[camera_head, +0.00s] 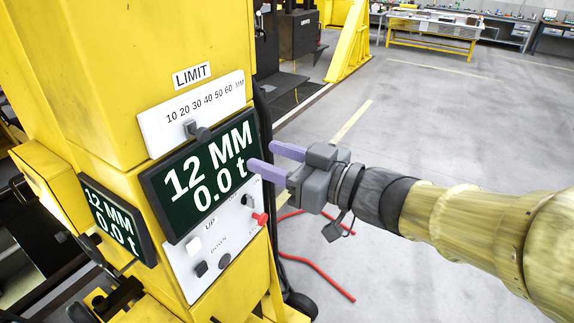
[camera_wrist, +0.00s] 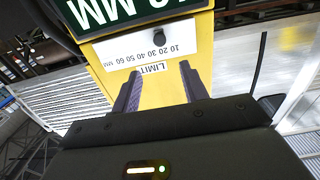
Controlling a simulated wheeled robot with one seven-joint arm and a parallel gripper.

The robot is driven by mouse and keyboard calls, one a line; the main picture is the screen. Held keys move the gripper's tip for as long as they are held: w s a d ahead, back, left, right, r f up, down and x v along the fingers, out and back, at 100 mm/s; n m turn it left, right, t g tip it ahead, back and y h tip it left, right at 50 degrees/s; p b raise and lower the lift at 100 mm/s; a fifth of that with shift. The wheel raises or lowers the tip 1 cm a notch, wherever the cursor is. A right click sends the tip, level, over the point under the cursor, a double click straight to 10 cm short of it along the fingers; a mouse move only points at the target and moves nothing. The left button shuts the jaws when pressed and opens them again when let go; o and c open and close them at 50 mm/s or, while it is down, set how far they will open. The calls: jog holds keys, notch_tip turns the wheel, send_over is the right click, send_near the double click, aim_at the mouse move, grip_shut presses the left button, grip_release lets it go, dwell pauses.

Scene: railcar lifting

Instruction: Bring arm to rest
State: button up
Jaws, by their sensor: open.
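My gripper (camera_head: 268,160) is open and empty, with two purple fingers pointing left at a yellow lifting jack column (camera_head: 110,60). In the head view the fingertips overlap the right edge of the dark display (camera_head: 205,170), which reads 12 MM and 0.0 t; I cannot tell the exact gap. In the wrist view the fingers (camera_wrist: 160,85) stand apart with the LIMIT label between them, and the picture is upside down. My arm reaches in from the right, stretched out.
Above the display is a limit scale (camera_head: 195,112) with a dark slider knob (camera_head: 197,130). Below it is a button panel (camera_head: 215,245) with a red switch (camera_head: 260,218). A red cable (camera_head: 320,270) lies on the floor. A yellow workbench (camera_head: 432,35) stands far back. The floor behind my arm is open.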

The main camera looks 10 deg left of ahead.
jog(key=shift+v, duration=0.9)
jog(key=w+d+f+m+t+h, duration=0.5)
jog(key=w+d+f+m+h, duration=0.45)
jog(key=d+f+h, duration=0.35)
jog(key=s+d+f+m+g+h, duration=0.1)
jog(key=s+d+f+m+g, duration=0.1)
jog(key=s+d+f+g, duration=0.2)
jog(key=s+d+f+m+g+h, duration=0.2)
jog(key=s+d+f+g, duration=0.3)
jog(key=s+f, duration=0.3)
notch_tip(320, 180, down, 4)
jog(key=shift+d+r+h, duration=0.1)
jog(key=shift+d+h, duration=0.05)
jog(key=shift+h, duration=0.15)
jog(key=shift+c, duration=0.2)
